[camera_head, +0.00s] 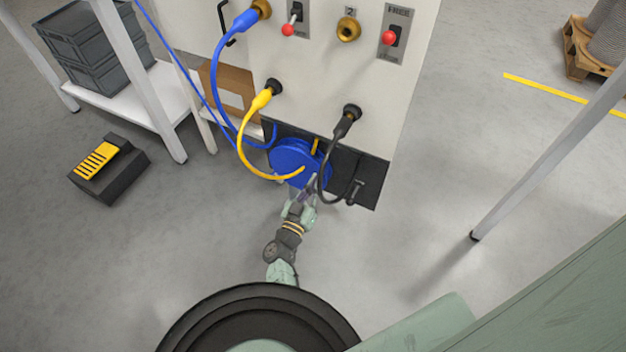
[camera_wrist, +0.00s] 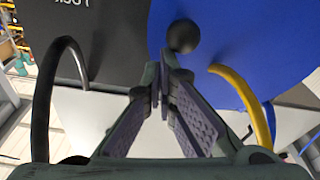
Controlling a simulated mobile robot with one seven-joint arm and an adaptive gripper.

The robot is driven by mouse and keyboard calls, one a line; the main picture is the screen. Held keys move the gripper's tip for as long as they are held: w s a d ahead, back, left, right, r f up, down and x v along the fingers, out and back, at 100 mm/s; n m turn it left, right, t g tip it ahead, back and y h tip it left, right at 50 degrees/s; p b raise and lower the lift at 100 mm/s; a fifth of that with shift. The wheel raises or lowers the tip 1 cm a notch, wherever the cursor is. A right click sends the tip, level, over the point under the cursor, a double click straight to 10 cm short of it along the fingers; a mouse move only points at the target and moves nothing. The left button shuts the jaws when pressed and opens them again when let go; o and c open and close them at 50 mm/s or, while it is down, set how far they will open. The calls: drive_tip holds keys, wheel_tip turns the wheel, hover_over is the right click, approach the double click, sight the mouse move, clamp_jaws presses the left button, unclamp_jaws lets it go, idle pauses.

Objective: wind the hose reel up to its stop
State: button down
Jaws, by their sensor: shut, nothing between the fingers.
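The blue hose reel (camera_head: 292,155) is mounted low on the white cabinet, and part of it is hidden behind the cables and my gripper. In the wrist view the blue reel face (camera_wrist: 255,45) fills the upper right, with a round black knob (camera_wrist: 183,36) at its edge. My gripper (camera_head: 310,186) is in front of the reel's lower right side. In the wrist view my gripper (camera_wrist: 164,75) has its fingertips together, empty, just short of the knob. I cannot tell whether they touch it.
A yellow cable (camera_head: 243,143) and a black cable (camera_head: 322,168) hang from the cabinet (camera_head: 320,75) close around my gripper. A black handle (camera_head: 356,190) is right of the reel. A black-and-yellow box (camera_head: 108,168) stands on the floor; a table leg (camera_head: 540,160) is at right.

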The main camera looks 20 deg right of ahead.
drive_tip(key=shift+s+f, duration=0.1)
drive_tip(key=shift+f, duration=0.2)
idle(0.4)
drive_tip(key=shift+d, duration=0.1)
